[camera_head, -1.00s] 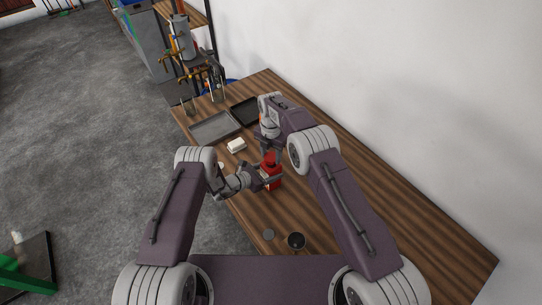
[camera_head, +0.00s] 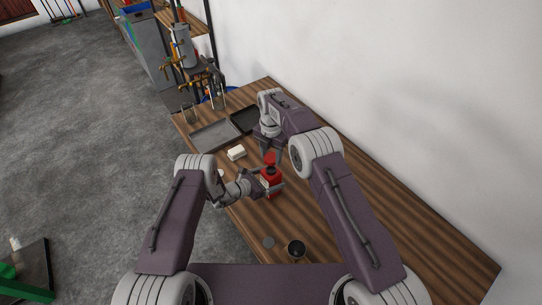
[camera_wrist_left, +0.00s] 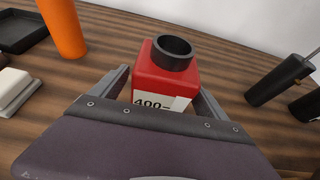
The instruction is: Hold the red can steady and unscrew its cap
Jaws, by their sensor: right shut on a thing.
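The red can (camera_head: 271,182) stands upright on the wooden table. Its open black neck (camera_wrist_left: 173,47) shows in the left wrist view, with no cap on it. My left gripper (camera_head: 273,183) has its fingers on both sides of the can's body and is shut on it; the fingers also flank the can (camera_wrist_left: 166,77) in the left wrist view. My right gripper (camera_head: 271,155) points down just above the can, shut on the red cap (camera_head: 270,158). The cap is lifted a little above the neck.
A grey tray (camera_head: 213,137) and a dark tray (camera_head: 243,119) lie at the back, near a white block (camera_head: 236,153). An orange cylinder (camera_wrist_left: 63,27) shows in the left wrist view. A grey disc (camera_head: 268,242) and dark round cup (camera_head: 296,248) are near the front. The right side is clear.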

